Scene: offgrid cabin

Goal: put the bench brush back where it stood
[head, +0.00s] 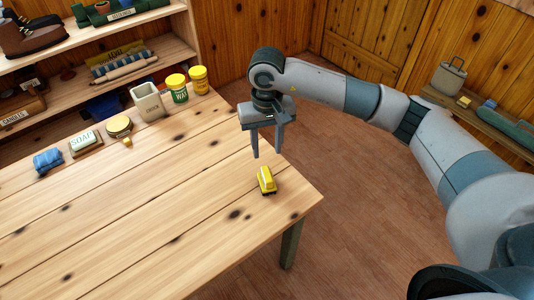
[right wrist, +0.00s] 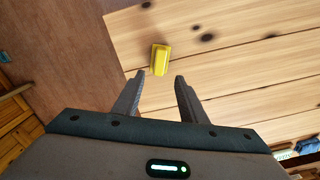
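A small yellow block-shaped thing with a dark underside (head: 266,180) lies on the wooden table (head: 150,220), near its right edge. It may be the bench brush, but it is too small to be sure. In the right wrist view the yellow thing (right wrist: 160,59) lies beyond the fingertips, roughly midway between them. My right gripper (head: 269,156) is open and empty, with its fingers pointing down, above and behind the yellow thing and apart from it. The gripper also shows in the right wrist view (right wrist: 158,78). My left gripper is not in view.
Loaded shelves (head: 150,55) stand behind. The table's front and middle are clear.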

